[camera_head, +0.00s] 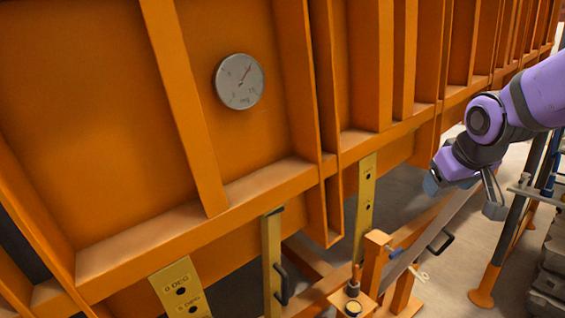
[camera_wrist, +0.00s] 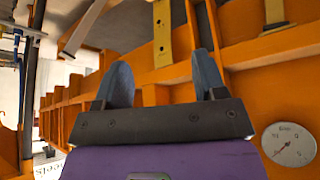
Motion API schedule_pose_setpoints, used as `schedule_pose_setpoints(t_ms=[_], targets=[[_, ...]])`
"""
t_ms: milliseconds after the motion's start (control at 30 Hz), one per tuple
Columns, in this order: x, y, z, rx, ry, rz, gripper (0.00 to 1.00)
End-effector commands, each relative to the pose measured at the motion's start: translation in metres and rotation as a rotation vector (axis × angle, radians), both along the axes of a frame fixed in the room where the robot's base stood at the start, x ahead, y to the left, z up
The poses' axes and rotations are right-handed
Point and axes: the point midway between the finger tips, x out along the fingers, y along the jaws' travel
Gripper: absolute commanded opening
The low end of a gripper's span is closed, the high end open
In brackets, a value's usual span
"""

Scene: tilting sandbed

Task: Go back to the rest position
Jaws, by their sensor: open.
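My gripper (camera_head: 466,196) is at the right of the head view, at the end of my purple arm, in front of the orange sandbed wall (camera_head: 95,120). In the wrist view my gripper (camera_wrist: 162,84) shows two blue-grey fingers set wide apart with nothing between them. It is open and empty. The fingers look clear of the orange frame, though the exact gap is hard to judge. A round dial gauge (camera_head: 239,81) is on the sandbed wall, left of my gripper. The gauge also shows at the lower right of the wrist view (camera_wrist: 288,145).
Yellow plates with holes (camera_head: 181,289) hang below the sandbed, one marked in degrees. A black handle (camera_head: 281,284) sits beside another yellow plate (camera_head: 271,250). Metal racking (camera_head: 548,262) is at the far right. Some grey floor is open between.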

Motion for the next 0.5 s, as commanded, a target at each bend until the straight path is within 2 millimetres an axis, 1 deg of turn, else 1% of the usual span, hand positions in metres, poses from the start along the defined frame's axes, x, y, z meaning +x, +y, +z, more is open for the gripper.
schedule_pose_setpoints(t_ms=[33, 167, 200, 400, 500], targets=[[-0.017, 0.001, 0.008, 0.010, 0.003, -0.013, 0.65], [-0.059, 0.004, 0.021, 0.039, 0.028, -0.044, 0.65], [-0.072, 0.005, 0.024, 0.048, 0.035, -0.053, 0.65], [-0.137, 0.011, 0.033, 0.100, 0.077, -0.093, 0.65], [-0.163, 0.014, 0.033, 0.122, 0.097, -0.104, 0.65]])
